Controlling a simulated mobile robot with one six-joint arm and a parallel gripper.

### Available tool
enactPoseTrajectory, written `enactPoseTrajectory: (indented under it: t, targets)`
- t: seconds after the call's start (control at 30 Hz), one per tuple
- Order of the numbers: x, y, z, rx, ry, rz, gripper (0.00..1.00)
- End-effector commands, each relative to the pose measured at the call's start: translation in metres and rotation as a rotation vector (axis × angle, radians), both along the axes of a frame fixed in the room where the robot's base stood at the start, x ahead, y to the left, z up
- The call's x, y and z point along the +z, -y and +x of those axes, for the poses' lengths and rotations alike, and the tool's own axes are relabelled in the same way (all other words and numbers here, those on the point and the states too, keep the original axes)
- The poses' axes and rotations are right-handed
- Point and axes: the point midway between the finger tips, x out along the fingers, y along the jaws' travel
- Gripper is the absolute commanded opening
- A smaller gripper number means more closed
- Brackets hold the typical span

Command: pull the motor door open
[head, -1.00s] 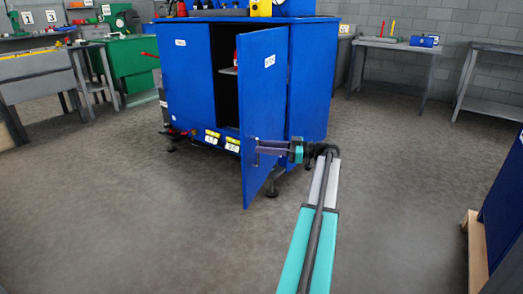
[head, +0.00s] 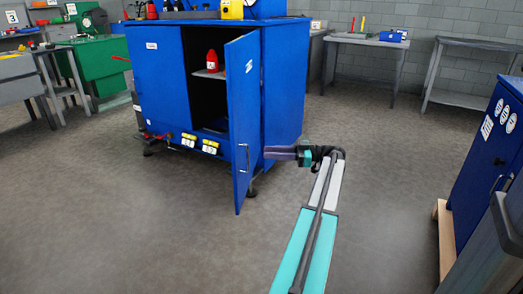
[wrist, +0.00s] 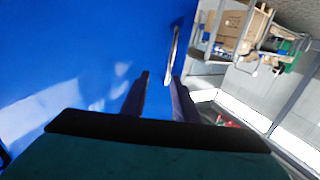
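The motor door is a blue panel (head: 242,105) standing ajar on the right of the blue cabinet (head: 285,85). Its bar handle (head: 243,157) is low on the face near the free edge. My gripper (head: 268,153) is just right of the handle in the head view, at handle height. In the wrist view the blue door face (wrist: 70,60) fills the left, and the metal handle (wrist: 174,45) lies ahead of the fingertips, nearer the right one. My gripper (wrist: 162,77) shows two fingers apart with nothing gripped between them.
A red bottle (head: 212,61) stands on a shelf inside the cabinet. Yellow-and-white labels (head: 210,147) sit along its base. Another blue cabinet (head: 488,150) on a wooden pallet (head: 447,240) stands at the right. Workbenches line the back. The floor before the door is clear.

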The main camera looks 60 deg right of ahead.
Motion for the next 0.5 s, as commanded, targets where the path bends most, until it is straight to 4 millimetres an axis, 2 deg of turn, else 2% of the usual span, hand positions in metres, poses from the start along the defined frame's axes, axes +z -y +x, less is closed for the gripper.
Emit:
enactPoseTrajectory:
  t: [0.2, 0.5]
  targets:
    - [0.0, 0.007, -0.015, 0.001, 0.0, 0.001, 0.27]
    - [0.0, 0.007, -0.016, 0.002, 0.0, 0.0, 0.27]
